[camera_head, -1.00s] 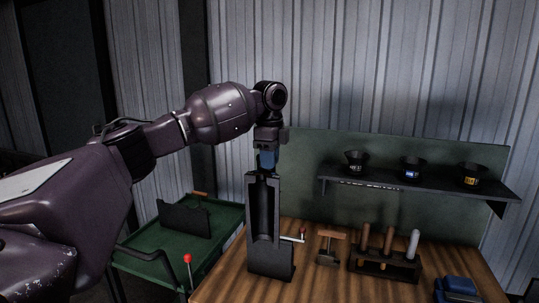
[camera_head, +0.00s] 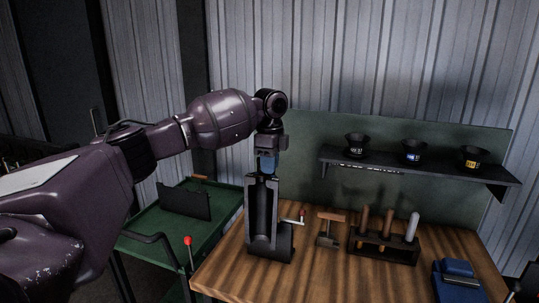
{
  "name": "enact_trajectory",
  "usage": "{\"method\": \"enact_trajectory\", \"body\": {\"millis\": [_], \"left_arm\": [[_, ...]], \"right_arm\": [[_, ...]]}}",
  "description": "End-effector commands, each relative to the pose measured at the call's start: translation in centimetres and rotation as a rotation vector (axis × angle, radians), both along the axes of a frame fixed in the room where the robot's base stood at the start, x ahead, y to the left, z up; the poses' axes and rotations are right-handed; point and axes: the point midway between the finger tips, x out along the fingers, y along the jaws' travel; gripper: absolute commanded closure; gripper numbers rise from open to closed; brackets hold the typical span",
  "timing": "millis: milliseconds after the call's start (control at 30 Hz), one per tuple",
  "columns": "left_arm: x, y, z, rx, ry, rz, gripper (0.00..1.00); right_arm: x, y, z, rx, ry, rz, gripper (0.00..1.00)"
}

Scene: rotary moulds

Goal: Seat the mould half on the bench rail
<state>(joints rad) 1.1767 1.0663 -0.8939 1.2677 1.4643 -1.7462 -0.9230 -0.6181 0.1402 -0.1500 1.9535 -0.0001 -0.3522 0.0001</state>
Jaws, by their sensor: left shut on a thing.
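My left gripper (camera_head: 267,168) points down from its wrist over the bench, shut on the top end of the mould half (camera_head: 262,208). The mould half is a tall, dark, upright piece with a long hollow facing me. Its lower end meets a low dark block, which looks like the bench rail (camera_head: 284,246), on the left part of the wooden bench. I cannot tell whether it is fully down on it. A pale lever with a red knob (camera_head: 301,216) sticks out to the right behind it. My right gripper is not in view.
A green trolley (camera_head: 150,218) with a dark plate (camera_head: 184,201) stands left of the bench (camera_head: 335,280). A shelf (camera_head: 420,168) holds three dark cups.

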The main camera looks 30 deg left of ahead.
Motion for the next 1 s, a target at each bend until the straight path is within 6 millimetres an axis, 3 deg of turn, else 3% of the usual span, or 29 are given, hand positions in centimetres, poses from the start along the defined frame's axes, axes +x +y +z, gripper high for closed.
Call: {"method": "enact_trajectory", "body": {"millis": [1000], "left_arm": [[0.1,0.1,-4.3,-0.004,-0.002,0.001,1.0]], "right_arm": [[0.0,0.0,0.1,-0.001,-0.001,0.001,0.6]]}}
